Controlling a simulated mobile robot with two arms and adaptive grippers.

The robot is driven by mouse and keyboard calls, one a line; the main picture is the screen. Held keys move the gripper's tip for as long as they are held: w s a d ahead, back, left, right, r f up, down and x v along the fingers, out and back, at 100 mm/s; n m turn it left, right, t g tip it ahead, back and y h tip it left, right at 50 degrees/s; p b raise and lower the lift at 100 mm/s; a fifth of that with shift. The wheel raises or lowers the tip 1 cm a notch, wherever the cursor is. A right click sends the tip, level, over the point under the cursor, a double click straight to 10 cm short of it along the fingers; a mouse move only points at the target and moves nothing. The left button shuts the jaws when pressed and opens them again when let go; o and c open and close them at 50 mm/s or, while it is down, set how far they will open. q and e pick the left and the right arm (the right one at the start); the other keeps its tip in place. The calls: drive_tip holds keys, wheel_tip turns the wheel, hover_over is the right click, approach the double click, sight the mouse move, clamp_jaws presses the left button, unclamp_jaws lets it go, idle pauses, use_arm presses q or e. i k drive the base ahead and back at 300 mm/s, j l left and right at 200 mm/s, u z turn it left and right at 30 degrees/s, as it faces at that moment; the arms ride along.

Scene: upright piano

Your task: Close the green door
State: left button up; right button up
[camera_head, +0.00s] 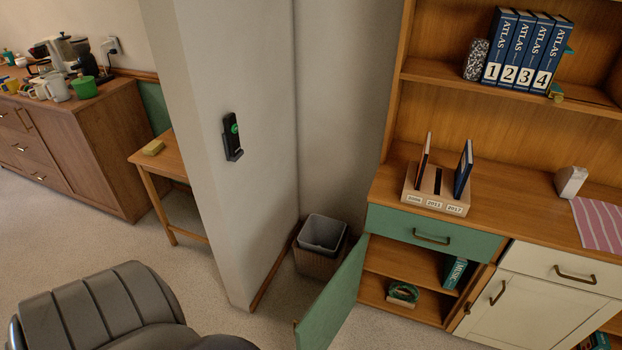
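The green door (335,298) belongs to the low left compartment of the wooden cabinet. It stands wide open, swung out toward me from the compartment's left side. Its bottom runs out of the picture, and a small brass-coloured piece shows at its free edge. The open compartment shows a shelf (405,262) with a green book (454,272) on it and a round green item (403,292) below. Neither of my grippers is in view.
A green drawer (432,234) above the compartment is shut. A white door (520,312) to the right is shut. A grey bin (322,234) stands left of the green door by the wall. A dark padded chair (95,308) fills the lower left.

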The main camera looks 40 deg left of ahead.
sight(316, 330)
drive_tip(key=k+j, duration=0.1)
drive_tip(key=j, duration=0.3)
drive_tip(key=k+j+z, duration=0.1)
drive_tip(key=j, duration=0.25)
drive_tip(key=k+j, duration=0.1)
drive_tip(key=j, duration=0.3)
drive_tip(key=k+j+z, duration=0.1)
drive_tip(key=j, duration=0.25)
drive_tip(key=k+j, duration=0.15)
drive_tip(key=j, duration=0.2)
drive_tip(key=k+j+z, duration=0.1)
drive_tip(key=j, duration=0.25)
